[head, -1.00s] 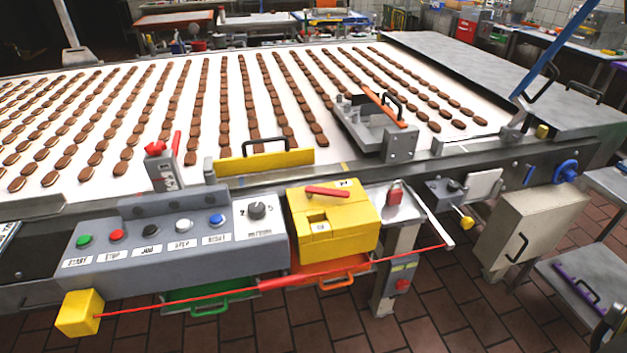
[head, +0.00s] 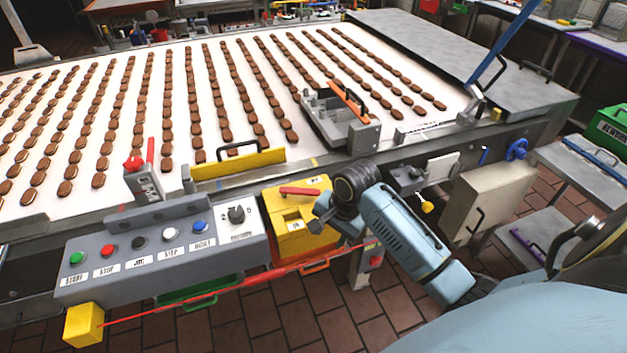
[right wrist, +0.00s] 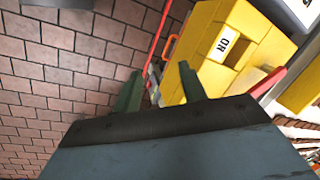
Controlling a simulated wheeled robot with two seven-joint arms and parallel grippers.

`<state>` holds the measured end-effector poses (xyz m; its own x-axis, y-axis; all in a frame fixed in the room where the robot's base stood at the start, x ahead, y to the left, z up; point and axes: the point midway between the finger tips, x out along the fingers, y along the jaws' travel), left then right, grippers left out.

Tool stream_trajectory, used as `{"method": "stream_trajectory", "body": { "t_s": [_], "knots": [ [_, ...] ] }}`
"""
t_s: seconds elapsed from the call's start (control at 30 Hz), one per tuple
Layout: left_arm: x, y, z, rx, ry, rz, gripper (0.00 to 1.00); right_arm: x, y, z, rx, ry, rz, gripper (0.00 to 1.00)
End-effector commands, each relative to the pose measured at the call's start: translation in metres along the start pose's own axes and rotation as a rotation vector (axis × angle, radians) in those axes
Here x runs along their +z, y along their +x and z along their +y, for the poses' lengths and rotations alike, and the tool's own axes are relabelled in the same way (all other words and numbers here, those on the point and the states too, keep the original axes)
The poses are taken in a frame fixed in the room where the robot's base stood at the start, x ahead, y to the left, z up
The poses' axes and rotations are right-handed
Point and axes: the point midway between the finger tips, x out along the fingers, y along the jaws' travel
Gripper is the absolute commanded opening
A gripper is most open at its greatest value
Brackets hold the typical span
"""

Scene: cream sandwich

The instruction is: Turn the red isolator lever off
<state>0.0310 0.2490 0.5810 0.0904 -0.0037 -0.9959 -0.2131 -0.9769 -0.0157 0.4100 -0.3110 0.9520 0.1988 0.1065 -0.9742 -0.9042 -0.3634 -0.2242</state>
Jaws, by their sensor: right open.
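The red isolator lever (head: 300,190) lies across the top of the yellow isolator box (head: 290,235). The box front shows an "ON" label, which also shows in the right wrist view (right wrist: 222,44). The lever also shows in the right wrist view (right wrist: 270,82), at the right, with part of it cut off by my gripper body. My right gripper (head: 317,219) is at the box's right front side, right of and below the lever, apart from it. In the right wrist view its two green fingers (right wrist: 159,84) are spread, with nothing held between them. My left gripper is out of view.
A grey control panel (head: 150,258) with several buttons and a knob stands left of the box. A red cord (head: 210,293) runs below it from a yellow block (head: 84,325). A conveyor with rows of biscuits (head: 150,110) lies behind. Tiled floor is open in front.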

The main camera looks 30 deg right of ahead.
Motion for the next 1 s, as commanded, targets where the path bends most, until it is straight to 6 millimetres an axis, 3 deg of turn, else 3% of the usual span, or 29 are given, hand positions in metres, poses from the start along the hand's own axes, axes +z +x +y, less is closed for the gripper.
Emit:
{"method": "stream_trajectory", "body": {
  "t_s": [0.03,0.3,0.4,0.53,0.73,1.0],
  "knots": [
    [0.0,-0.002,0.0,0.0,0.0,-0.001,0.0,-0.016,-0.013,-0.014,-0.009,0.1,-0.005,0.42],
    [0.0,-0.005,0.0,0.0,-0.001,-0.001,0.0,-0.086,-0.086,-0.075,-0.029,0.76,-0.119,0.42],
    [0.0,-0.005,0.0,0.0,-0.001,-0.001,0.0,-0.102,-0.109,-0.088,-0.028,0.935,-0.165,0.42],
    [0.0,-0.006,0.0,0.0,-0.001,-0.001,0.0,-0.112,-0.126,-0.096,-0.024,1.059,-0.2,0.42],
    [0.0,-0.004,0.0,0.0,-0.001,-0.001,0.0,-0.111,-0.114,-0.1,-0.019,1.095,-0.213,0.42],
    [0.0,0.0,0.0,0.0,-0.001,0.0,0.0,-0.102,-0.059,-0.106,-0.017,1.094,-0.211,0.42]
  ]
}}
